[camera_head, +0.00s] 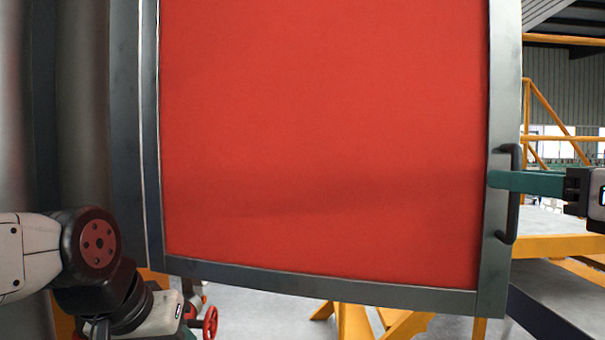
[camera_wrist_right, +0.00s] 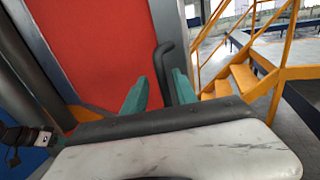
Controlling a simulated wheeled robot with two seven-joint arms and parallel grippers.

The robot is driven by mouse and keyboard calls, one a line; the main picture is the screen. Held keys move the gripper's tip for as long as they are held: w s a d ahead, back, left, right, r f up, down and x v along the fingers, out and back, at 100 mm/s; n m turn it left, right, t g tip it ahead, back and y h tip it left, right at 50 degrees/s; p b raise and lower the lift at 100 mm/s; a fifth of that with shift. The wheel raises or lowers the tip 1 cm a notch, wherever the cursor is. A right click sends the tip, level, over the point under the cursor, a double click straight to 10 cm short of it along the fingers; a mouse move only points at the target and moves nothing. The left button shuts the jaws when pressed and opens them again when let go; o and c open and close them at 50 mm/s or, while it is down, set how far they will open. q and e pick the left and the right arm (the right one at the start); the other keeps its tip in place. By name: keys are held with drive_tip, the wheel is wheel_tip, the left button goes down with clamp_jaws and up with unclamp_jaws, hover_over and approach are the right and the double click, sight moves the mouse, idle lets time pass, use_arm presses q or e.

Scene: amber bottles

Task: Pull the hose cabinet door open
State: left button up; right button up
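The hose cabinet door (camera_head: 330,140) is a red panel in a grey metal frame and fills the middle of the head view. Its lower edge slants down to the right, and that side looks nearer to me, so it seems swung out from the cabinet (camera_head: 130,120) at left. The dark bar handle (camera_head: 508,228) is on the door's right edge. My right gripper (camera_head: 500,181) has its teal fingers across the handle.
My left arm (camera_head: 60,255) shows at the lower left, near the cabinet. A red valve wheel (camera_head: 210,322) is below the door. Yellow framing (camera_head: 355,325) stands beneath and behind the door. Yellow stairs and rails (camera_wrist_right: 250,80) stand to the right of the handle.

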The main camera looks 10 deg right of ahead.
drive_tip(key=v, duration=0.7)
drive_tip(key=shift+s, duration=0.2)
